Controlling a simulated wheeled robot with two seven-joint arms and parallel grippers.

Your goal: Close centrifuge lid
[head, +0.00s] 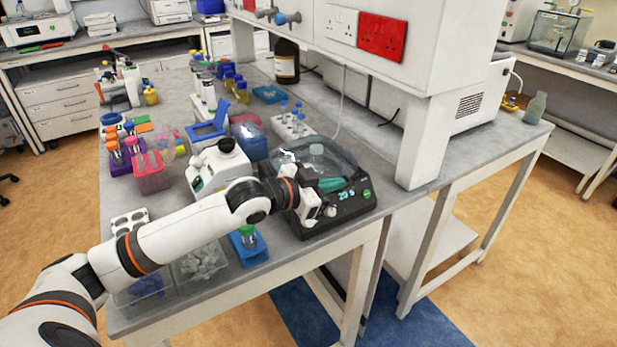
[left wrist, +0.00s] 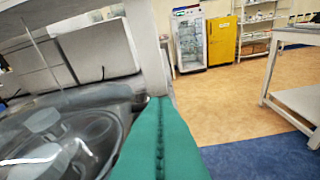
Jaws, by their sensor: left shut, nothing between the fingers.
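The centrifuge (head: 350,207) is a dark and white machine near the bench's front right corner, with a lit display on its front. Its clear lid (head: 290,150) lies low over the bowl; I cannot tell whether it is fully down. In the left wrist view the lid and rotor area (left wrist: 75,130) fill the lower left, blurred. My left gripper (head: 332,185) is at the centrifuge's front, over its top edge, and hides part of it. Its teal fingers (left wrist: 160,135) are shut together with nothing between them. Contact with the lid cannot be made out. My right gripper is not in view.
A white instrument (head: 215,168) stands left of the centrifuge, close to my left forearm. A white tube rack (head: 292,125) is behind it. A blue rack (head: 248,247) stands in front near the bench edge. A shelf post (head: 425,140) rises to the right.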

